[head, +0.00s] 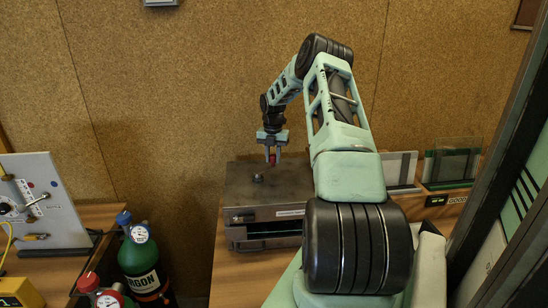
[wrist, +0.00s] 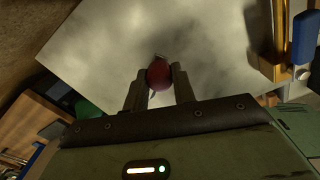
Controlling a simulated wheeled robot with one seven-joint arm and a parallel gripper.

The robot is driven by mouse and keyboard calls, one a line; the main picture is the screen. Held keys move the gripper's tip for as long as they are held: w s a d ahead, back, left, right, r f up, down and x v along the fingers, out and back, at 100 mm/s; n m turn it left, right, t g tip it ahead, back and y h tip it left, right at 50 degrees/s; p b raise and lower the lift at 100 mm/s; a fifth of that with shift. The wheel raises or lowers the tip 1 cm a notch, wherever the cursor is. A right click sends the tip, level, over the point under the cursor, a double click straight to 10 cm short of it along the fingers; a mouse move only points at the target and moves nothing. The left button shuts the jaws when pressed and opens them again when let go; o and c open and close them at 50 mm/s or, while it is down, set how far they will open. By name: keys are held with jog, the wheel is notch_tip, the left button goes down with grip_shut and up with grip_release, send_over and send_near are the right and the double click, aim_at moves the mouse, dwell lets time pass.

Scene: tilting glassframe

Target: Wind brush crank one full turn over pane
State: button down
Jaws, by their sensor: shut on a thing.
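A dark metal box-shaped machine (head: 238,184) sits on the wooden bench, with a low round boss (head: 257,178) on its flat top. A glass pane edge shows as a greenish line in the front slot (head: 272,234) of the machine. My gripper (head: 272,162) points down above the rear of the top, shut on the red crank knob (wrist: 158,73). The knob sits between the two fingers in the wrist view, over a pale grey, smudged surface (wrist: 215,40). The crank arm is mostly hidden, and the brush cannot be seen.
Racks with upright glass panes (head: 452,164) stand right of my arm. At left are a white gauge panel (head: 45,200), a green argon bottle (head: 140,262) and a red-topped bottle (head: 88,284). A cork wall (head: 180,90) closes the back. A dark frame post stands far right.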

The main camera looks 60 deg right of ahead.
dwell(0.4)
jog(key=c, duration=1.1)
grip_release()
jog(key=shift+c, duration=0.2)
notch_tip(320, 180, up, 18)
jog(key=b, duration=0.5)
jog(key=shift+f, duration=0.25)
